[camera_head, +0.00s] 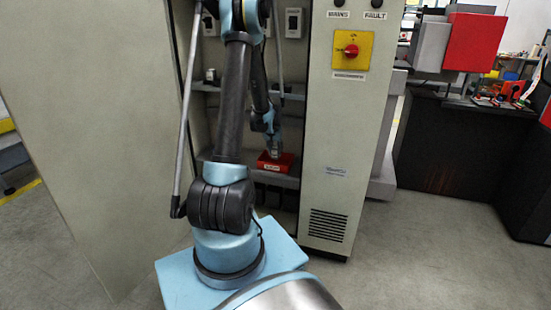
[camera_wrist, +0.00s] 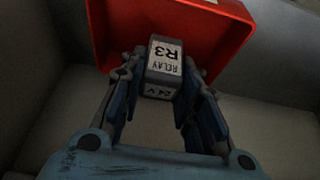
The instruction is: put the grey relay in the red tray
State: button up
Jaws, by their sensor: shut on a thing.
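I cannot tell whether the relay touches the tray's floor. In the head view the red tray (camera_head: 283,163) sits on a low shelf of the cabinet, with my gripper (camera_head: 276,150) right over it. The relay is too small to make out clearly there.
The open cabinet has its door (camera_head: 110,140) at the left and a panel (camera_head: 345,120) with a red switch (camera_head: 351,50) at the right. A middle shelf (camera_head: 292,96) spans above the tray. A dark bench (camera_head: 450,150) stands further right. Grey floor is clear in front.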

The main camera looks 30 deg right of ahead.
aim_at(276, 156)
jog(key=shift+w+d+f, duration=0.15)
jog(key=shift+f, duration=1.85)
jog(key=shift+w+d+f, duration=0.1)
jog(key=shift+f, duration=0.05)
jog(key=o, duration=1.2)
